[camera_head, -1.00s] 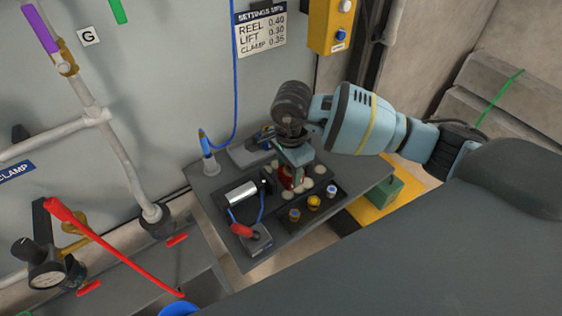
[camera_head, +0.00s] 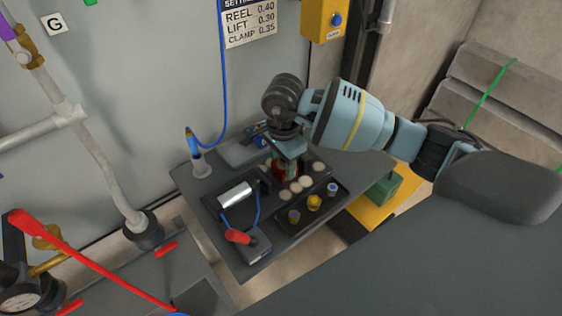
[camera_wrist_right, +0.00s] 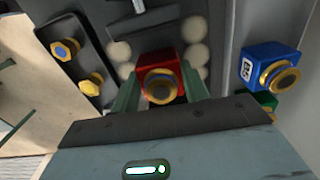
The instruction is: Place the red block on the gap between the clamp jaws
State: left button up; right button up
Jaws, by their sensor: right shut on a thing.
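The red block (camera_head: 277,168) is between the fingers of my right gripper (camera_head: 288,160), over the dark bench, and partly hidden by them. In the right wrist view the red block (camera_wrist_right: 148,66), with a gold-ringed round end, sits between the two green fingertips (camera_wrist_right: 160,88), which are shut on it. The silver clamp cylinder (camera_head: 235,195) lies left of the block, with a dark piece (camera_head: 264,184) at its end. Pale discs flank the block in the wrist view. The jaw gap is not clearly visible, and I cannot tell whether the block touches anything below. My left gripper is out of view.
A tray (camera_head: 325,207) holds yellow and blue fittings. A blue block (camera_wrist_right: 262,58) is right of the gripper in the wrist view.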

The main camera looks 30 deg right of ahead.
jog(key=shift+f, duration=0.1)
jog(key=o, duration=1.2)
notch_tip(320, 180, up, 12)
jog(key=shift+r, duration=0.2)
